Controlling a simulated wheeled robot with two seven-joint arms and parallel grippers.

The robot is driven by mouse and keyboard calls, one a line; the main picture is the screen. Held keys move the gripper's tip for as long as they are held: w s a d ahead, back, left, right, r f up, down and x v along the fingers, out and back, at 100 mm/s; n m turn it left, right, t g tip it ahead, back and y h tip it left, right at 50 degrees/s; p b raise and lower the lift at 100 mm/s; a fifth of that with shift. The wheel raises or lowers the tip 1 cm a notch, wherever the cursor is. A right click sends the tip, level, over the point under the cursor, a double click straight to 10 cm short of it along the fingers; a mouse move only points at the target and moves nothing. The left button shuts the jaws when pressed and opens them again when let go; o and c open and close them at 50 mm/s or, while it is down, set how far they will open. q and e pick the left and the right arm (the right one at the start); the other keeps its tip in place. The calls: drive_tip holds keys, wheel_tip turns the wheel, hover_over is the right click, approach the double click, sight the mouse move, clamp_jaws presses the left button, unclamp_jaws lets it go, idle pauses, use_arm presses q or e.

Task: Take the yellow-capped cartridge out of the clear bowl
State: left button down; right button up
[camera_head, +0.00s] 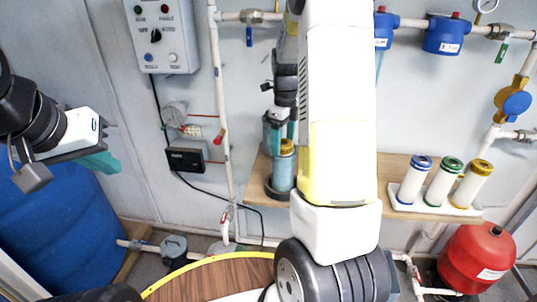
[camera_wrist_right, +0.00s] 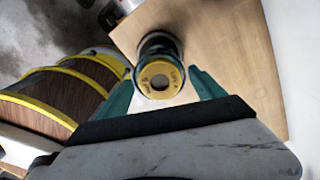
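The yellow-capped cartridge (camera_head: 286,147) stands upright in the clear bowl (camera_head: 281,174), which looks bluish and sits in a dark ring on the wooden bench. In the right wrist view the round yellow cap (camera_wrist_right: 160,79) lies between the teal fingers of my right gripper (camera_wrist_right: 161,82). The fingers are apart, one on each side of the cap, with no clear contact. In the head view my right gripper (camera_head: 280,131) is just above the cap, pointing down. My left gripper (camera_head: 100,162) hangs at the left, away from the bench; its finger gap is hidden.
A white rack (camera_head: 433,209) with blue-, green- and yellow-capped cartridges stands on the bench (camera_head: 391,167) at the right. Blue filter heads (camera_head: 447,36) and pipes line the wall above. A red tank (camera_head: 478,259) is at lower right, a blue barrel (camera_head: 65,230) at left.

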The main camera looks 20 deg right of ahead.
clamp_jaws()
drive_tip(key=shift+r, duration=0.15)
wheel_tip(320, 180, up, 18)
idle(0.8)
